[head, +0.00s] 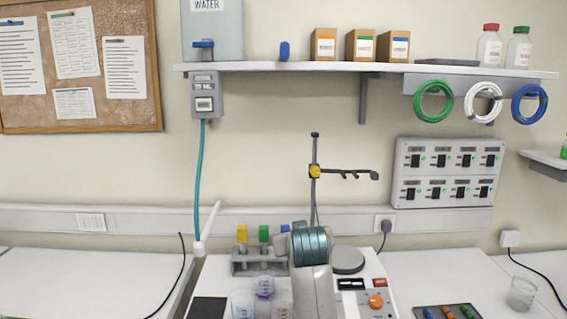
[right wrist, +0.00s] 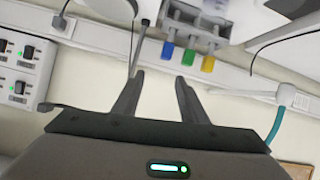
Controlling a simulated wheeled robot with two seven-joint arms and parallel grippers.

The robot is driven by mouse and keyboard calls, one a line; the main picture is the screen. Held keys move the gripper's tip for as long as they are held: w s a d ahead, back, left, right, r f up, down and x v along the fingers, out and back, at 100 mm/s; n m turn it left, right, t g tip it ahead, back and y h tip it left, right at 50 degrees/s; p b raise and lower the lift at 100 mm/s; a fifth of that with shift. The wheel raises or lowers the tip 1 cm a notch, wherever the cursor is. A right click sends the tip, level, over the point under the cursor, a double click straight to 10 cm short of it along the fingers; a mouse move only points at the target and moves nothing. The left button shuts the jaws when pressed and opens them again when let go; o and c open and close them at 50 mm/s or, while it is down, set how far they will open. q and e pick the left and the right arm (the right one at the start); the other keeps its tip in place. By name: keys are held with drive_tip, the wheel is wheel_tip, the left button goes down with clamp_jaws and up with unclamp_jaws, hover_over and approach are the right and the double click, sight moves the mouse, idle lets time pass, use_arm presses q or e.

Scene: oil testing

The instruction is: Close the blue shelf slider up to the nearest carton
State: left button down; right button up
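The blue slider (head: 284,51) stands upright at the front of the wall shelf (head: 250,67) in the head view. Three brown cartons stand to its right; the nearest carton (head: 324,46) has an orange-marked label. A clear gap lies between slider and carton. In the right wrist view my right gripper (right wrist: 160,76) is open and empty, its fingers apart, facing the wall above the bench. In the head view my arm, with teal rings, rises well below the shelf and its fingers cannot be made out. My left gripper is not in view. The slider is outside the wrist view.
A tube rack (head: 260,262) with coloured tops, a stand with a clamp (head: 345,174) and a hotplate device (head: 362,290) are near my arm. A water tank (head: 213,30) is left of the slider. Wall space below the shelf is largely clear.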

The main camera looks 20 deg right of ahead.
drive_tip(key=w+a+r+m+t+h, duration=0.1)
drive_tip(key=w+r, duration=0.1)
drive_tip(key=r, duration=1.1)
drive_tip(key=w+a+r+t, duration=0.1)
drive_tip(key=w+r+t, duration=0.1)
drive_tip(key=r, duration=1)
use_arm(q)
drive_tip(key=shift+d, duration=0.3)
use_arm(e)
drive_tip(key=m+t+h, duration=0.1)
drive_tip(key=t, duration=0.1)
approach(285, 46)
drive_tip(key=shift+v, duration=0.95)
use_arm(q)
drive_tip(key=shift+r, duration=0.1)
